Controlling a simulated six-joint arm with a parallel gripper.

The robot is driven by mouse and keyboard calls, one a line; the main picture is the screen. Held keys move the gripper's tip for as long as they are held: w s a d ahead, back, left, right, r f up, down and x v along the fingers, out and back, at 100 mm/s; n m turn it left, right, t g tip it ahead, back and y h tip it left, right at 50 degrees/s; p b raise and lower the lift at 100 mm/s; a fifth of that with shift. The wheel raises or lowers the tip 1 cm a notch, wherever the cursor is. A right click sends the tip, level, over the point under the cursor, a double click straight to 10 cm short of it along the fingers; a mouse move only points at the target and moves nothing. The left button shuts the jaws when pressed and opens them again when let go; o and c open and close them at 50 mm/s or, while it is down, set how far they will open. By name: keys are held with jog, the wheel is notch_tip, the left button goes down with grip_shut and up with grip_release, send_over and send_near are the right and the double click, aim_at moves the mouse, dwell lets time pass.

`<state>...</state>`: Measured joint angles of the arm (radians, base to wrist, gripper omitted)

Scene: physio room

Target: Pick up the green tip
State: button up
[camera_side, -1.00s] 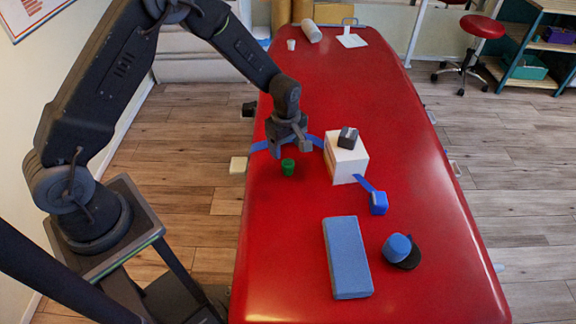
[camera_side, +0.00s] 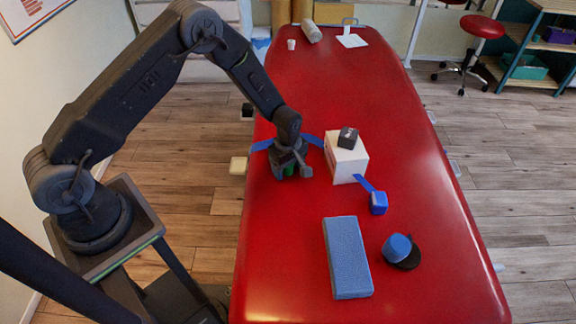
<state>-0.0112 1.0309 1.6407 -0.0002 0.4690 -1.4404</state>
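The green tip (camera_side: 289,171) stands on the red treatment table (camera_side: 290,220), left of the white box. Only a small part of it shows, because my gripper (camera_side: 290,172) is down over it. The fingers are on either side of the green tip and apart from each other. I cannot tell whether they touch it or have shut on it.
A white box (camera_side: 346,160) with a dark block (camera_side: 348,138) on top stands close to the right. A blue strap runs past it to a blue block (camera_side: 378,203). A blue-grey foam block (camera_side: 347,257) and a blue round item (camera_side: 397,247) lie nearer. The table's left front is clear.

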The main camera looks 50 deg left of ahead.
jog(key=c, duration=1)
jog(key=shift+r, duration=0.1)
